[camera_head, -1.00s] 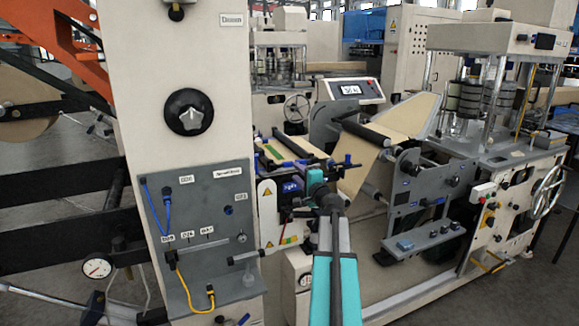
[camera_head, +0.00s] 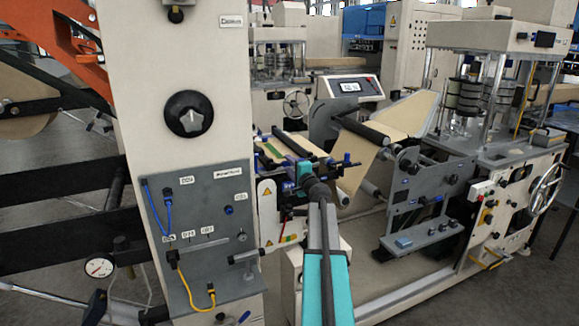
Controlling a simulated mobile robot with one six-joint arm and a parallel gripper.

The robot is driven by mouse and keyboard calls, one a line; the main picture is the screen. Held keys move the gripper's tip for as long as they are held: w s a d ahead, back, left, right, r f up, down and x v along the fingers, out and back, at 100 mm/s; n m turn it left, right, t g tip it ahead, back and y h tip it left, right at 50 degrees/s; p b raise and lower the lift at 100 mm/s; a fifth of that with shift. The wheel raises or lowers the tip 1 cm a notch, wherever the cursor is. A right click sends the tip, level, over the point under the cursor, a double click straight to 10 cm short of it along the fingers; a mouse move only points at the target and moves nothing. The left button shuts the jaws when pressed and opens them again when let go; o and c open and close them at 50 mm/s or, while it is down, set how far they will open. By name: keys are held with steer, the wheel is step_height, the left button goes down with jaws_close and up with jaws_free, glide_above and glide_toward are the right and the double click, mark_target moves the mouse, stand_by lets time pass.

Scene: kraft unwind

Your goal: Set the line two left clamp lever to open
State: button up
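My teal arm reaches forward to the splice table (camera_head: 315,152) of the machine, in the middle of the head view. My gripper (camera_head: 287,208) is small and dark, in front of the white side plate below the table's left end. Its fingers are too small and too covered by my wrist to show a gap or a hold. A small blue lever-like part (camera_head: 347,160) stands at the table's right end. Other blue parts at the left end are partly hidden by my wrist. I cannot tell which is the line two left clamp lever, or its setting.
A cream column with a grey panel (camera_head: 205,215), a black knob (camera_head: 189,113) and blue and yellow cables stands close on the left. A kraft web (camera_head: 365,155) runs over rollers to the right. A grey bracket with a step (camera_head: 420,232) stands right of my arm.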

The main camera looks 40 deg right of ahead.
jaws_close()
